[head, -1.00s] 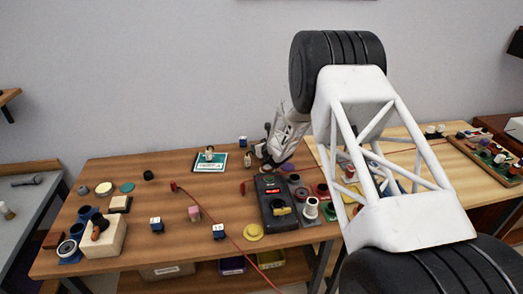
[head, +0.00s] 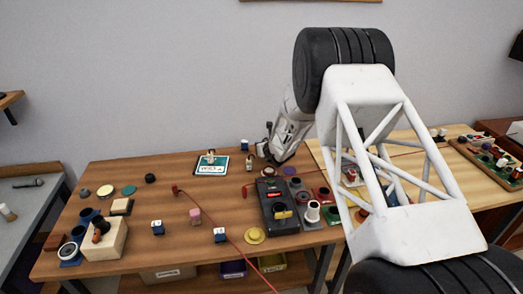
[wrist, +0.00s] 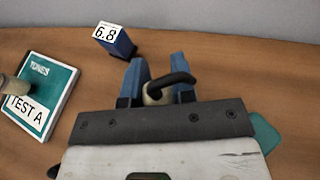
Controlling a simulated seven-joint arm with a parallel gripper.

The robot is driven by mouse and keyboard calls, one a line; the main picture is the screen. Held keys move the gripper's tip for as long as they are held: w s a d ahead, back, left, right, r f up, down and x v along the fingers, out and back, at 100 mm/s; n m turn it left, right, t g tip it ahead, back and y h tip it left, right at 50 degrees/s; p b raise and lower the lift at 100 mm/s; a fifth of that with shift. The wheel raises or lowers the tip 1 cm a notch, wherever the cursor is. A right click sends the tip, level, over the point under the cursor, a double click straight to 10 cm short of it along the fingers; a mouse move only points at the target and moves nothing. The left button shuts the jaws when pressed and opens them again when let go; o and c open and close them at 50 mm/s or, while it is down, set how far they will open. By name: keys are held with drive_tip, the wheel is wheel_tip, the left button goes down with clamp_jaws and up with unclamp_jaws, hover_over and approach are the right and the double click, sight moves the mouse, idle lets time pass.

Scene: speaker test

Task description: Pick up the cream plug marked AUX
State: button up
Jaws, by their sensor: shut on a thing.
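My gripper (wrist: 159,72) has its blue fingers shut on a cream plug (wrist: 153,97) with a black curved cable in the wrist view. Its marking does not show, and I cannot tell whether it is clear of the table. In the head view my gripper (head: 265,151) is over the back of the brown table, with the held plug not distinct. Another cream plug (wrist: 10,86) stands on the teal card marked TONES and TEST A at the left, also in the head view (head: 211,154). A small cream-topped piece (head: 249,163) stands right of the card.
A blue block marked 6.8 (wrist: 115,41) stands beyond my fingers. The teal card (wrist: 52,78) is at left and a teal piece (wrist: 264,133) at right. A black tester box (head: 280,222) stands in front, with a red cable (head: 220,226) across the table.

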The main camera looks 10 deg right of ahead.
wheel_tip(320, 180, up, 8)
idle(0.5)
drive_tip(key=shift+d+f, duration=0.1)
drive_tip(key=shift+f, duration=0.05)
idle(0.3)
